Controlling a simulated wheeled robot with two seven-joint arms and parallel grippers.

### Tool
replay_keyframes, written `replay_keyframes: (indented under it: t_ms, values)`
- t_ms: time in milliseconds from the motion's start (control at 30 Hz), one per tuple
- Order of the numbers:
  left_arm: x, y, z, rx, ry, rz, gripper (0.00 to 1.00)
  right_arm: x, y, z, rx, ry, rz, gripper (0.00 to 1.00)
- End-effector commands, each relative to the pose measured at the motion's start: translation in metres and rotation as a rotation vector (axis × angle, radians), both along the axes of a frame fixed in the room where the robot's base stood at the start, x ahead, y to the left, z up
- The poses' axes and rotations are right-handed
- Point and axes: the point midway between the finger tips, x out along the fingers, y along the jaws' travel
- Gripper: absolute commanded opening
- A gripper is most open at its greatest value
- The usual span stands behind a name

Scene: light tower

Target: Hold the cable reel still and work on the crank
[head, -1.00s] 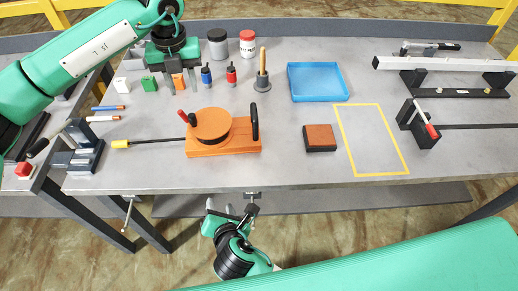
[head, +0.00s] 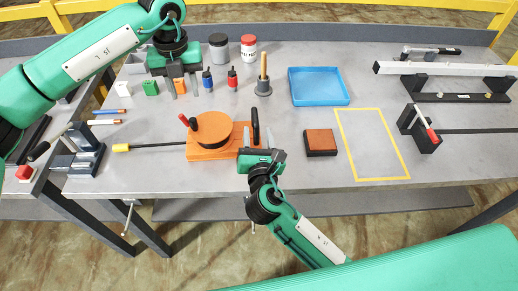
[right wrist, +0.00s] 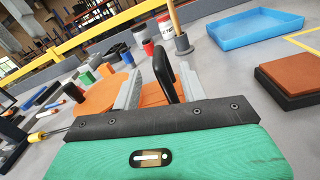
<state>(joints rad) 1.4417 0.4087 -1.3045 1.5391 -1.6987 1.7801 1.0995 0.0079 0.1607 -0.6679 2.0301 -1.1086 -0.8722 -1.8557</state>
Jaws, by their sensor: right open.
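The cable reel is an orange drum (head: 212,129) on an orange base (head: 205,152). A crank with a red knob (head: 184,119) sticks up at the drum's left, and an upright black handle (head: 255,124) stands at the base's right end. My right gripper (head: 258,150) is open at the near side of this handle. In the right wrist view the handle (right wrist: 166,72) stands between the two grey fingers, which look apart from it. My left gripper (head: 182,86) is open above the back left of the table, its fingers over the small orange block (head: 179,85).
A black rod with a yellow end (head: 121,148) lies left of the reel. A brown-topped block (head: 320,141), a blue tray (head: 318,86) and a yellow outlined area (head: 372,180) are to the right. Bottles, a peg and small blocks stand behind the reel.

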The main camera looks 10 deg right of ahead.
Motion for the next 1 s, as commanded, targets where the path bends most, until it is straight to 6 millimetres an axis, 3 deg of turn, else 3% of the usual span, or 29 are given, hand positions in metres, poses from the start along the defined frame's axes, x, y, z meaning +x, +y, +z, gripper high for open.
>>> replay_keyframes:
  t_ms: [200,400,833,867,1000]
  values:
    - [0.0,0.0,0.0,0.0,0.0,0.0,0.36,0.043,-0.004,0.0,0.0,-0.001,-0.001,0.43]
    - [0.0,0.0,0.0,0.0,0.0,0.0,0.36,0.069,-0.006,0.0,0.001,0.001,-0.001,0.43]
    - [0.0,0.0,0.0,0.0,0.0,0.0,0.36,0.08,-0.007,0.0,0.001,0.001,0.0,0.43]
    - [0.0,0.0,0.0,0.0,0.0,0.0,0.36,0.08,-0.007,0.0,0.001,0.001,0.0,0.41]
    - [0.0,0.0,0.0,0.0,0.0,0.0,0.36,0.08,-0.007,0.0,0.001,0.001,0.0,0.14]
